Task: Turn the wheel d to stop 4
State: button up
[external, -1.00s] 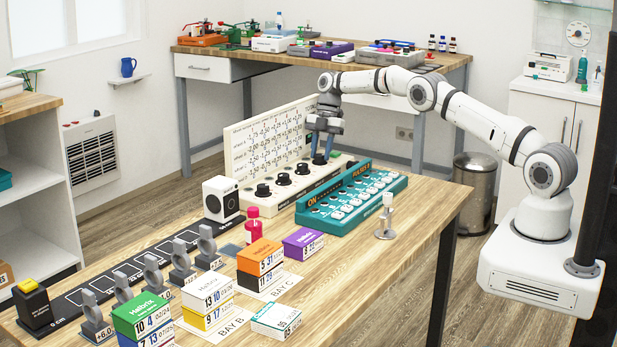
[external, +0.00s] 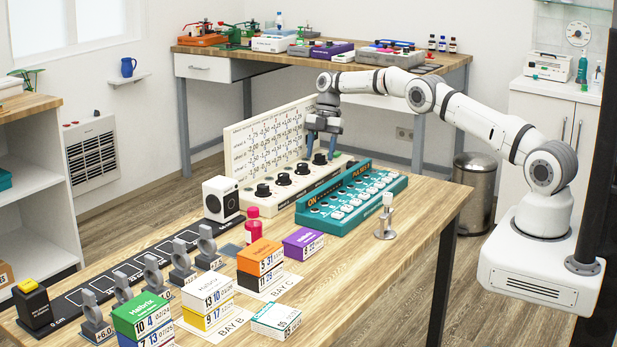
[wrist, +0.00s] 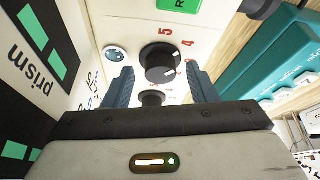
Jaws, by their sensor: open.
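A long white panel (external: 255,208) carries a row of several black wheels. The far right wheel (external: 320,158), next to a green patch, sits below my gripper (external: 321,156). In the wrist view, the nearest-to-green wheel (wrist: 160,60) shows between and beyond my fingers, with a white mark toward its right side. Red numbers 5 and 4 stand beside it; I cannot tell which number the mark meets. Its letter is not readable. A second wheel (wrist: 152,98) is partly hidden by my gripper (wrist: 162,88). My gripper is open and empty, with its blue fingers apart above the far right wheel.
A white chart board (external: 268,138) stands upright close behind the wheels. A teal switch box (external: 350,200) lies just in front of the panel. A white speaker-like box (external: 221,199) stands left of it. A small metal stand (external: 385,225) is at the right on the table.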

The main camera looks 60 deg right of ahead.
notch_tip(320, 180, up, 10)
jog(key=d+p, duration=0.1)
jog(key=p, duration=0.2)
jog(key=shift+p, duration=0.3)
jog(key=shift+w, duration=0.1)
dwell(0.3)
